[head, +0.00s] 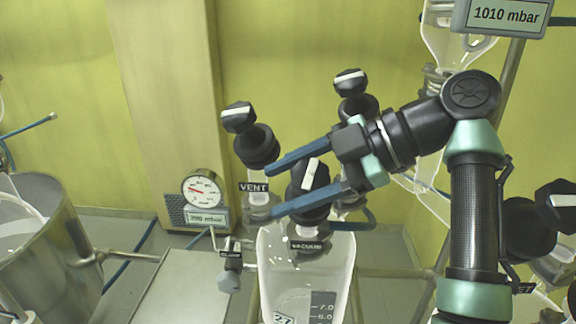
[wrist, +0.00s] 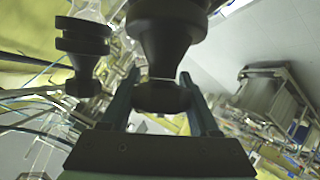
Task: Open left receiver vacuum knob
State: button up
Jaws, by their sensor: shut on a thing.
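The vacuum knob (head: 311,177), black with a white stripe on its cap, stands on top of the glass receiver (head: 345,262), above a "VACUUM" label (head: 306,246). My gripper (head: 272,192) reaches in from the right, with one blue finger on each side of this knob. It is shut on the knob. In the wrist view, the dark knob (wrist: 163,97) sits between the two fingers of my gripper (wrist: 161,80). The white stripe runs slanted in the head view. The far contact side is partly hidden.
The vent knob (head: 239,117) stands close at the left, above a "VENT" label (head: 254,187). Another black knob (head: 350,83) is just behind my gripper. A pressure gauge (head: 203,191) and a steel vessel (head: 45,245) are farther left. A display (head: 503,15) reads 1010 mbar.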

jog(key=shift+s+f+n+g+h+p, duration=0.15)
jog(key=shift+n+g+h+p, duration=0.25)
jog(key=shift+n+g+p, duration=0.2)
jog(key=shift+f, duration=0.1)
jog(key=o, duration=1.4)
